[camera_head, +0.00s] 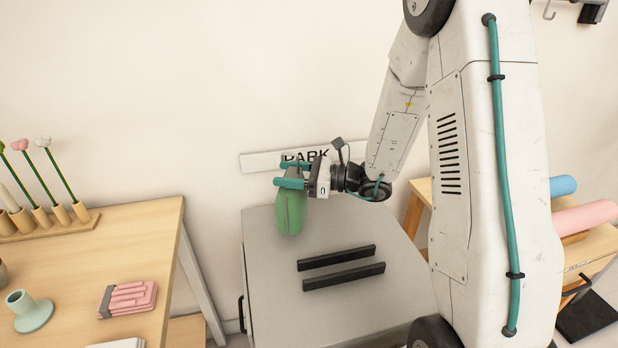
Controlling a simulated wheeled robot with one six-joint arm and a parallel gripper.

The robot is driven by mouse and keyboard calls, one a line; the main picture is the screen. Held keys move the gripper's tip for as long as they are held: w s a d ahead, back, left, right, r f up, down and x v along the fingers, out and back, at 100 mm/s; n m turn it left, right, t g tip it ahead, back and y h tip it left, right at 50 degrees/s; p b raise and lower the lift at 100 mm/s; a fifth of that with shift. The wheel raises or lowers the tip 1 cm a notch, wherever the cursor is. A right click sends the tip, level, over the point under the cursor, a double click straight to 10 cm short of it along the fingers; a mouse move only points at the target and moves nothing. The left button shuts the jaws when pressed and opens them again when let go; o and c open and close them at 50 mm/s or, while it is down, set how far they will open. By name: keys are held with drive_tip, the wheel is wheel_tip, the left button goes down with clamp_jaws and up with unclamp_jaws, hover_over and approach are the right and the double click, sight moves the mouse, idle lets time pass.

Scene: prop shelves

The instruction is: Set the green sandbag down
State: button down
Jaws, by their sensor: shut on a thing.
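The green sandbag (290,214) hangs upright from my gripper (288,183), over the back left part of a grey cabinet top (270,290). My gripper is shut on the sandbag's upper end, with its teal fingers on either side. I cannot tell whether the sandbag's lower end touches the grey top or hangs just above it. Part of the sandbag's upper end is hidden by the fingers.
Two black bars (340,265) lie on the grey top, right of the sandbag. A sign reading PARK (262,161) is on the wall behind. A wooden table (130,235) at left holds flowers in a stand, pink pieces and a green holder. Pink and blue rolls (585,216) lie at right.

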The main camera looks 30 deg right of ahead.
drive_tip(key=shift+w+a, duration=0.7)
drive_tip(key=shift+w, duration=0.15)
drive_tip(key=shift+w+a+f, duration=0.15)
drive_tip(key=shift+w+f, duration=0.05)
drive_tip(key=shift+f, duration=1.6)
drive_tip(key=c, duration=0.5)
unclamp_jaws()
drive_tip(key=shift+s+f, duration=0.1)
drive_tip(key=shift+f, duration=0.05)
